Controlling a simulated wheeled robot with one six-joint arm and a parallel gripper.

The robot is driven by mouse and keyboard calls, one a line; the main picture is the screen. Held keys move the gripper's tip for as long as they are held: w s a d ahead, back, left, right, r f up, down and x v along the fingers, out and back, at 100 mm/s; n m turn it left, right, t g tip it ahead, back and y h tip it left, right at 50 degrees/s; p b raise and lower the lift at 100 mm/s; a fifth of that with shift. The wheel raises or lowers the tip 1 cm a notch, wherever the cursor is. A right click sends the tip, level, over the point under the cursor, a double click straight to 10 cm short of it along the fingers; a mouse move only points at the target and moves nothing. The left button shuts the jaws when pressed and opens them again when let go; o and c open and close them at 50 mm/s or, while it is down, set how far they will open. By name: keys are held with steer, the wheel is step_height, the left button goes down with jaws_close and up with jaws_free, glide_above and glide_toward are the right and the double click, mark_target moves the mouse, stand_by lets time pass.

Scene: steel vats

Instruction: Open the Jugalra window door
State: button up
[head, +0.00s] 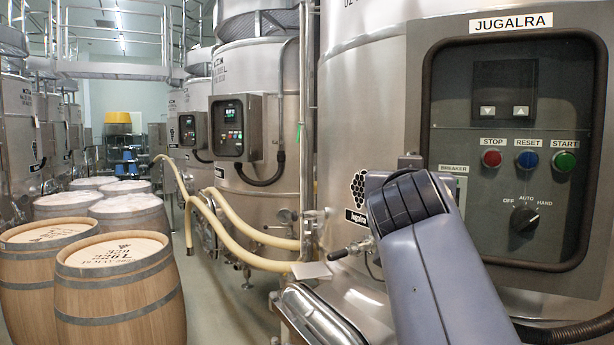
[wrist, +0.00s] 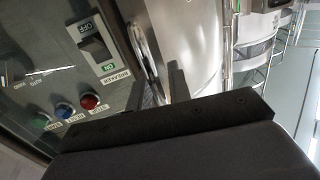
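The Jugalra panel (head: 426,75) is a grey box on the steel vat at the right of the head view. Its window door, a dark rounded black-edged frame (head: 429,100) around a clear pane, appears shut. Behind it are STOP, RESET and START buttons and a dial. My arm hides the panel's lower left edge. In the wrist view the panel (wrist: 60,65) appears turned, with the breaker switch (wrist: 97,48) clear at the top. My gripper (wrist: 157,80) has two dark fingers apart near the panel's edge. I cannot tell whether either finger touches it.
Wooden barrels (head: 120,295) stand at the left. Pale hoses (head: 250,258) run between the vats at mid-left. A steel hatch (head: 315,318) juts out low by my arm. A second panel (head: 236,128) is on the vat behind. Floor (head: 215,300) shows between barrels and vats.

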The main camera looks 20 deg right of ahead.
steer(key=shift+c, duration=0.6)
jaws_close()
